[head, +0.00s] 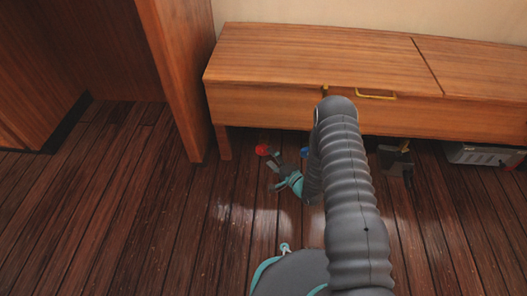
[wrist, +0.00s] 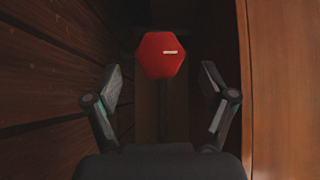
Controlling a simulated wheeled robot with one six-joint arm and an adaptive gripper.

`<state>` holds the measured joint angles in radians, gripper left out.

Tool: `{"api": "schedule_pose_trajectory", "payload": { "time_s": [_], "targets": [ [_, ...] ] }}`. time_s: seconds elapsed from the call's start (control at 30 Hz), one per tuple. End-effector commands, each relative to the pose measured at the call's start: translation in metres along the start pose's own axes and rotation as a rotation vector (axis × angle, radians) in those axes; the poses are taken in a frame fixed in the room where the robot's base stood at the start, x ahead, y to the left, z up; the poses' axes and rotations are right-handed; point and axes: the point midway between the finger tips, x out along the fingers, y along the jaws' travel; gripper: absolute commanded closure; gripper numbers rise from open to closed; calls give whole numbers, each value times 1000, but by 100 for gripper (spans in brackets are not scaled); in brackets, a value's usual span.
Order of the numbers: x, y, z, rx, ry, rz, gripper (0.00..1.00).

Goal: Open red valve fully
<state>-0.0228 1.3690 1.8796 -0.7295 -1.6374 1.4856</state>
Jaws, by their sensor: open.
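The red valve (wrist: 161,55) shows in the wrist view as a red hexagonal knob with a short pale mark right of its middle. It is straight ahead, at the far end of the gap between my fingers. In the head view the red valve (head: 262,150) is low, at the front left under the wooden bench. My gripper (wrist: 161,74) is open, with one finger on each side and nothing held. The fingers look apart from the knob. In the head view my gripper (head: 272,174) is just below the valve; its fingertips are small there.
A wooden bench (head: 300,55) with a yellow handle (head: 375,95) overhangs the valve. A small blue part (head: 304,152) is right of the valve, partly hidden by my arm. A grey box (head: 485,155) lies under the bench at right. The plank floor (head: 120,220) at left is clear.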

Motion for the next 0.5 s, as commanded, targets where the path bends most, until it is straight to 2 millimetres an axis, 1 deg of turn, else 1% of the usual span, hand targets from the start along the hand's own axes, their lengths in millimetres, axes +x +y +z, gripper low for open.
{"api": "schedule_pose_trajectory", "payload": {
  "time_s": [0.03,0.2,0.33,0.5],
  "targets": [
    [10,1,1,-3,-4,-1,17],
    [34,1,1,-3,-2,0,17],
    [46,0,0,-1,-2,0,17],
    [52,0,0,0,-1,1,17]
  ]
}}
